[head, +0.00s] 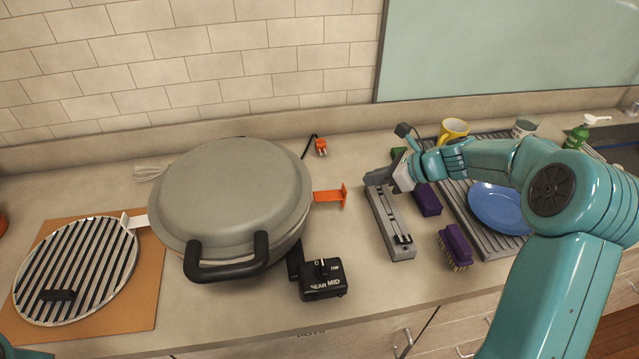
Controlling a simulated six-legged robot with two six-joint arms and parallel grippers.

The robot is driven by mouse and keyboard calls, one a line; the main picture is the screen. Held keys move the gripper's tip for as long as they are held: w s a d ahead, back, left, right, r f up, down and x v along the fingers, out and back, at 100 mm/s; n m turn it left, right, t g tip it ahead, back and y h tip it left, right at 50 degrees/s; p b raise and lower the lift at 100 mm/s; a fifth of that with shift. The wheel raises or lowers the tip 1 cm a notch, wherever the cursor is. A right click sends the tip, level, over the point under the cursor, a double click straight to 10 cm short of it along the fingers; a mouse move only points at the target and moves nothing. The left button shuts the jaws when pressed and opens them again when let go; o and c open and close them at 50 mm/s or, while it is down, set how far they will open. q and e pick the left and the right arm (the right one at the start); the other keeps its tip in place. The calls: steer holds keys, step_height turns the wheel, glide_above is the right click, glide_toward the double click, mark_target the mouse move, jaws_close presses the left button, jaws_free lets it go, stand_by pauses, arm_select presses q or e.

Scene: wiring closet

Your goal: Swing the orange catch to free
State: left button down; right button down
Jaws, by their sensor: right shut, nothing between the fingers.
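The orange catch (328,196) sticks out to the right from the side of a round grey lidded cooker (228,190). It ends in a small upright orange plate. The cooker's lid is down, with a black handle (228,262) at its front. My right gripper (370,178) is shut and empty, to the right of the catch and a short gap away from its end plate. It is over the far end of a long grey slotted block (385,222). My left gripper is not in view.
A black control box (322,280) marked SEAR MID stands in front of the catch. An orange plug (321,147) lies behind it. A round grate (75,270) lies at left.

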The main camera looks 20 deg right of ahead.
step_height(320, 180, up, 5)
steer(key=p, duration=0.4)
steer(key=b+v, duration=0.1)
steer(key=v, duration=1.5)
steer(key=shift+r, duration=0.15)
steer(key=shift+d, duration=0.1)
steer(key=shift+s, duration=0.15)
